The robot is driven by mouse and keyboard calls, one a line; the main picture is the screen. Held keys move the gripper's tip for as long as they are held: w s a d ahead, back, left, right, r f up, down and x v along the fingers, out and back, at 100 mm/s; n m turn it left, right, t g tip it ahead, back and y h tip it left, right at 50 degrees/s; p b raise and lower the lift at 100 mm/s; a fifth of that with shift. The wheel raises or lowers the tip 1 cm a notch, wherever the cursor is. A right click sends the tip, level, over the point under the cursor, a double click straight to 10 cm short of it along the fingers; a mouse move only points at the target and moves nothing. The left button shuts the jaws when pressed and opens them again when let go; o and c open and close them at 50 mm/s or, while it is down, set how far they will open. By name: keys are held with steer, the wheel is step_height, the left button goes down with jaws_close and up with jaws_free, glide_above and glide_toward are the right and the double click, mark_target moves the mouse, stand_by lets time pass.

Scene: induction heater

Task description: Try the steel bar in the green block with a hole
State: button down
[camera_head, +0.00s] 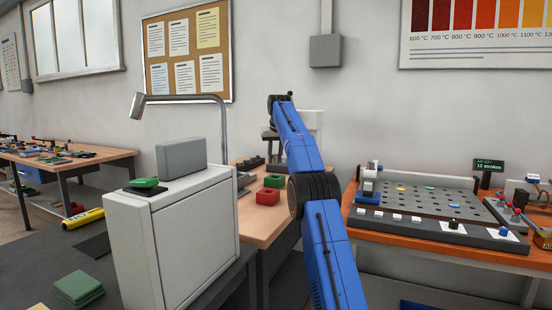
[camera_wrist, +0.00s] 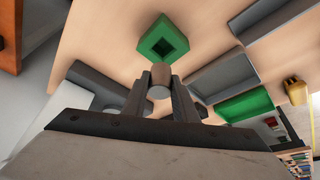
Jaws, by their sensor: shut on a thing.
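The steel bar (camera_wrist: 159,79), a short grey-brown cylinder, shows end-on in the wrist view. My gripper (camera_wrist: 160,90) is shut on it, with one finger on each side. The green block with a hole (camera_wrist: 163,38) lies on the wooden bench just beyond the bar in the picture, and its square dark opening faces the camera. The bar appears apart from the block; its height above the bench is hard to tell. In the head view a green block (camera_head: 274,181) sits on the bench behind a red block (camera_head: 268,197). My arm hides the gripper there.
Grey trays (camera_wrist: 222,76) lie right of the block in the wrist view, with another green piece (camera_wrist: 244,106) and a yellow piece (camera_wrist: 296,91). In the head view a white cabinet (camera_head: 172,235) stands at left, and an orange table (camera_head: 440,250) with a perforated plate at right.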

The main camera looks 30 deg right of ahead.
steer(key=shift+f, duration=2.75)
steer(key=shift+f, duration=0.3)
steer(key=c, duration=1.3)
jaws_free()
steer(key=shift+c, duration=0.2)
steer(key=v, duration=1.7)
steer(key=shift+s, duration=0.2)
steer(key=shift+a+r, duration=0.1)
steer(key=shift+a, duration=0.1)
